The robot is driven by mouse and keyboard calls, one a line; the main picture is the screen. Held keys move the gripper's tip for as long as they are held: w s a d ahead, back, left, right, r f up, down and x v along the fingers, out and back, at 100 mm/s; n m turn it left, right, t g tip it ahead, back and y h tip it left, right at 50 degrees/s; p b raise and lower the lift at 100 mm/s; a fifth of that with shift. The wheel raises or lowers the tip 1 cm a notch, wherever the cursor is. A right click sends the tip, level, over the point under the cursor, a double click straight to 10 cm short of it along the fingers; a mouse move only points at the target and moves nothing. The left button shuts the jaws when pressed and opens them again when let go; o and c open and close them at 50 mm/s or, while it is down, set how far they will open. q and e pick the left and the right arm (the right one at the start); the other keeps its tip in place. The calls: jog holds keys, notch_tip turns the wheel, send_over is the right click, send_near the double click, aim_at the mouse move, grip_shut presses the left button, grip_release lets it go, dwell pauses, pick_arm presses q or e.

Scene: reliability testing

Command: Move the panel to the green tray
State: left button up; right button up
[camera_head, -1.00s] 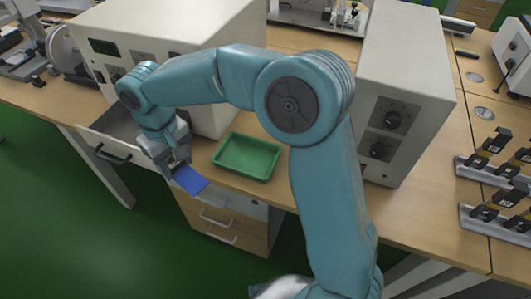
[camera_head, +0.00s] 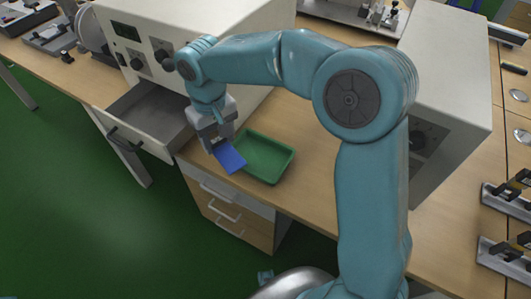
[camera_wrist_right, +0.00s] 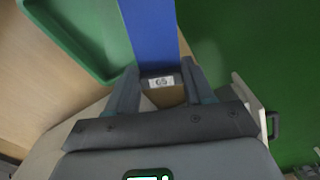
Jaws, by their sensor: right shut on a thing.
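A blue panel (camera_head: 230,158) is in my right gripper (camera_head: 217,145), which is shut on its near end. In the right wrist view the panel (camera_wrist_right: 150,35) extends away between the two fingers (camera_wrist_right: 158,85), with a small white label at the gripped end. The green tray (camera_head: 268,180) lies on the wooden table edge, just right of the panel in the head view. The panel's right edge overlaps the tray's left side in the head view; I cannot tell its height above it. In the wrist view the tray (camera_wrist_right: 108,72) is left of the panel. My left gripper is not in view.
A drawer (camera_head: 150,118) stands open left of my right gripper. A large white instrument (camera_head: 225,30) is behind it. Another white box (camera_head: 455,90) stands to the right, partly behind my arm. Below the tabletop are closed wooden drawers (camera_head: 232,212).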

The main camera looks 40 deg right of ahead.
aim_at(248, 153)
jog(key=d+r, duration=0.1)
jog(key=r+p, duration=0.1)
jog(key=shift+w+d+r+n, duration=0.15)
jog(key=shift+d+r+n, duration=0.15)
jog(key=shift+d+r, duration=0.1)
jog(key=s+d+r+n+p, duration=0.2)
jog(key=d+r+n+p, duration=0.15)
jog(key=r, duration=0.85)
jog(key=f+b, duration=0.1)
jog(key=f, duration=0.5)
jog(key=f+b, duration=0.2)
jog(key=f, duration=0.5)
jog(key=d+f+b, duration=0.1)
jog(key=f+b, duration=0.1)
jog(key=f, duration=0.5)
jog(key=shift+s+d, duration=0.1)
jog(key=shift+s, duration=0.1)
jog(key=shift+f+b, duration=0.2)
jog(key=shift+b, duration=0.1)
jog(key=o, duration=1)
